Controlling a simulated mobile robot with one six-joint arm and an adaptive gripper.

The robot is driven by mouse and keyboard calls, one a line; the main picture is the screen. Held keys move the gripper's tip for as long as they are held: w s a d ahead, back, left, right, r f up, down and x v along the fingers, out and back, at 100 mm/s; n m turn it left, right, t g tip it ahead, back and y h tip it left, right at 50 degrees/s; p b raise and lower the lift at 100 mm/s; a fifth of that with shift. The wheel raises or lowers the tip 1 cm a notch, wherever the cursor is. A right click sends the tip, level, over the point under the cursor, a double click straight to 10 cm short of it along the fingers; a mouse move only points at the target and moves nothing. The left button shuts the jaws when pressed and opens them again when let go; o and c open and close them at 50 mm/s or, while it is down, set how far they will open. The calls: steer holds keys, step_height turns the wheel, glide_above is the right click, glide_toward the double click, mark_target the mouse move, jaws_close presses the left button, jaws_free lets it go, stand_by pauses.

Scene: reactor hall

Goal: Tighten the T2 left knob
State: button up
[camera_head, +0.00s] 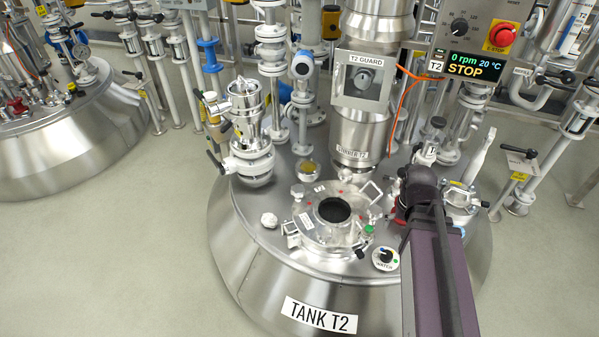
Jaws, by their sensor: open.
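Tank T2 (258,262) is the large steel vessel in the middle, with a "TANK T2" label on its front. On its top is a round hatch (318,234) with a dark round glass (334,210) at its centre. Clamp fittings sit around the hatch rim. One fitting (291,230) is at its left edge, and another (360,250) is at its front right. Which one is the left knob, and how tight it is, I cannot tell. My arm reaches up from the lower right over the tank's right side. My gripper cannot be made out.
A T2 guard box (366,80) stands on the column behind the hatch. A control panel (465,66) at upper right reads 0 rpm, 20 °C, STOP. Valves and pipes (250,135) crowd the tank's back and left. Another tank (75,140) is at far left. The floor (150,260) front left is clear.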

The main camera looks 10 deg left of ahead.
steer(key=w+a+m, duration=0.5)
steer(key=w+a, duration=0.4)
steer(key=a, duration=0.5)
steer(key=r+m+p, duration=0.2)
steer(key=m, duration=0.3)
glide_above(298, 188)
steer(key=shift+d+f, duration=0.15)
steer(key=shift+d, duration=0.15)
steer(key=shift+a, duration=0.3)
steer(key=shift+s, duration=0.1)
steer(key=shift+f, duration=0.1)
